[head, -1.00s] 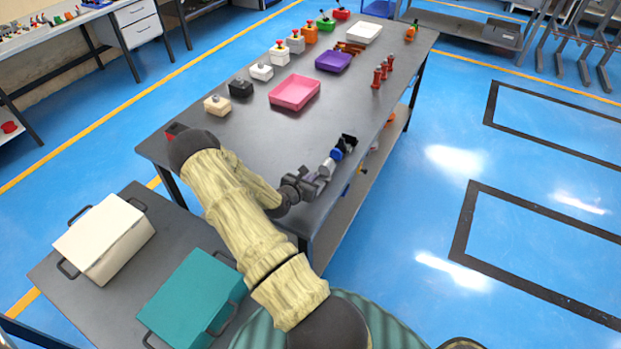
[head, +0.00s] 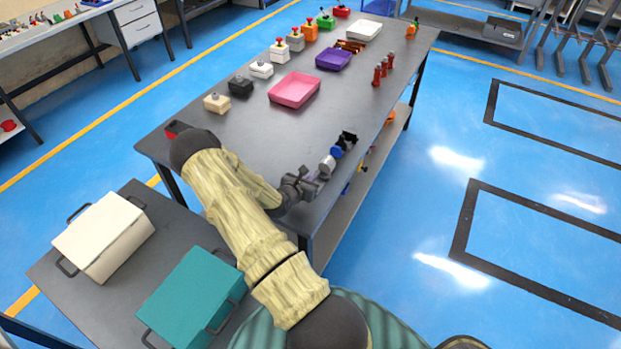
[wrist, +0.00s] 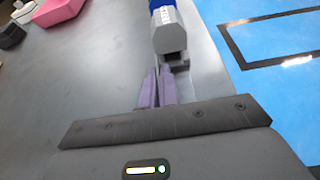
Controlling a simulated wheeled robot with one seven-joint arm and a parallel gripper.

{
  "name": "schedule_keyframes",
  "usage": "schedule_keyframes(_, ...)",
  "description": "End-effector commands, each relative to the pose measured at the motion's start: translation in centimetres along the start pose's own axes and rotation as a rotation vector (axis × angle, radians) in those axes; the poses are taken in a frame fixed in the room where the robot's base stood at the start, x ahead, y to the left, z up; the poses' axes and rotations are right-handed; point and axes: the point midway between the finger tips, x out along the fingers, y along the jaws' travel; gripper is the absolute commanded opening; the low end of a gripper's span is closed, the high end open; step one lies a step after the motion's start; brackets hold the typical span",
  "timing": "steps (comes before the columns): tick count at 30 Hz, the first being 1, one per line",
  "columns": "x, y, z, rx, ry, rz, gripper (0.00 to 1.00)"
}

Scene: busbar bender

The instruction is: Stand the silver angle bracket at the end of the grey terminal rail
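My gripper (head: 317,180) is low over the near right end of the long table. In the wrist view its two purple fingers (wrist: 157,88) are close together with a narrow dark gap between them. A grey block with lettering (wrist: 169,36) and a blue part (wrist: 162,4) is just beyond the fingertips; the blue part shows in the head view (head: 336,151). A small dark grey piece (wrist: 180,63) shows below the block, beside the fingertips. I cannot tell whether it is the silver angle bracket or part of the terminal rail. I cannot make out anything between the fingers.
The dark table (head: 235,135) holds a pink tray (head: 294,90), a purple tray (head: 333,60), red posts (head: 379,75) and several small boxes along its left side. Its right edge is close to my gripper. A cream box (head: 103,235) and teal box (head: 192,295) stand nearer me.

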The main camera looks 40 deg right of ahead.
Motion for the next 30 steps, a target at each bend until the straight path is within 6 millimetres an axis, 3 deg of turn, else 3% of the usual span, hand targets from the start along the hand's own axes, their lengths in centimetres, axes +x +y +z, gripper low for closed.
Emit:
schedule_keyframes(5, 0.1, 0.0, -0.3, 0.0, 0.0, 0.0, 0.0)
schedule_keyframes(9, 0.1, 0.0, -0.2, 0.0, 0.0, 0.0, 0.26)
schedule_keyframes(10, 0.1, 0.0, -0.2, 0.0, 0.0, 0.0, 0.28)
schedule_keyframes(22, -0.5, 0.0, -0.3, 0.0, 0.001, 0.0, 0.28)
schedule_keyframes(30, -4.7, 0.1, -0.5, 0.0, 0.001, 0.002, 0.28)
